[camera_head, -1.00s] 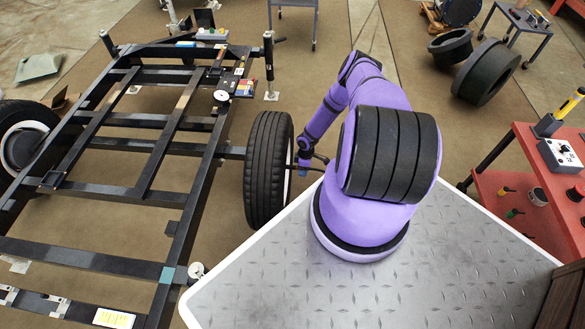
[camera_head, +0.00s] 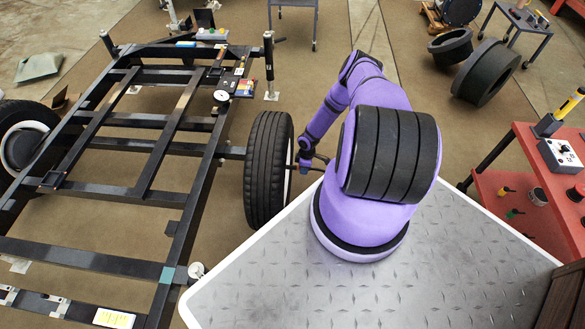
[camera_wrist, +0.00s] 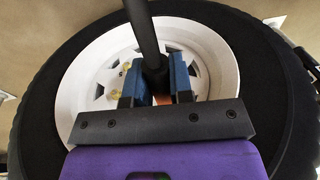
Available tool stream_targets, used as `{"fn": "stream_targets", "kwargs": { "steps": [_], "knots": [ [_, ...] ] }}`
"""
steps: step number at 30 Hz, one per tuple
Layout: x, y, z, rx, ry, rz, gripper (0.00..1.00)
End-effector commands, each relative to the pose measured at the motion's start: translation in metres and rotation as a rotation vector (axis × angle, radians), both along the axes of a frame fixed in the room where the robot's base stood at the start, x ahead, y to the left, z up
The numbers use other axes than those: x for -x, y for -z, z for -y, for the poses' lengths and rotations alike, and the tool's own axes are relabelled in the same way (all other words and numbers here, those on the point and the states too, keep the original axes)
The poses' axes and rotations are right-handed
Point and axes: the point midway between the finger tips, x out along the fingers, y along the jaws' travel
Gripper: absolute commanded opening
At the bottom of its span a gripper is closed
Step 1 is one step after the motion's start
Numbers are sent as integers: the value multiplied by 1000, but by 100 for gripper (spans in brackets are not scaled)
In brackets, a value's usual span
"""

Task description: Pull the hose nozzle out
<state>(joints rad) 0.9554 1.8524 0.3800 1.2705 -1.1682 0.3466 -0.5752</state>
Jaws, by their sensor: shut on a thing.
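My gripper (camera_wrist: 156,82) has blue fingers on either side of a black hose nozzle (camera_wrist: 145,32) and is shut on it. The nozzle runs as a dark rod from the top of the wrist view down between the fingers. A bit of orange (camera_wrist: 161,99) shows between the fingers below it. Behind is the wheel's white rim (camera_wrist: 78,100), with brass-coloured parts (camera_wrist: 119,92) left of the fingers. In the head view my gripper is small beside the right face of the trailer's tyre (camera_head: 266,170). Whether the nozzle's end touches the wheel cannot be told.
A black trailer frame (camera_head: 105,271) fills the left. A red cart (camera_head: 545,165) with tools stands at the right. Open floor (camera_head: 395,75) lies behind my arm.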

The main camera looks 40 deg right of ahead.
Motion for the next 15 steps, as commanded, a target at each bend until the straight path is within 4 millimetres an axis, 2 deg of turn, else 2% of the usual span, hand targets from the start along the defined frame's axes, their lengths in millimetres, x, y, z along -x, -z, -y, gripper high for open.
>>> {"fn": "stream_targets", "kwargs": {
  "steps": [15],
  "knots": [
    [10, 0, 9, -1, 1, 1, 0]
  ]
}}
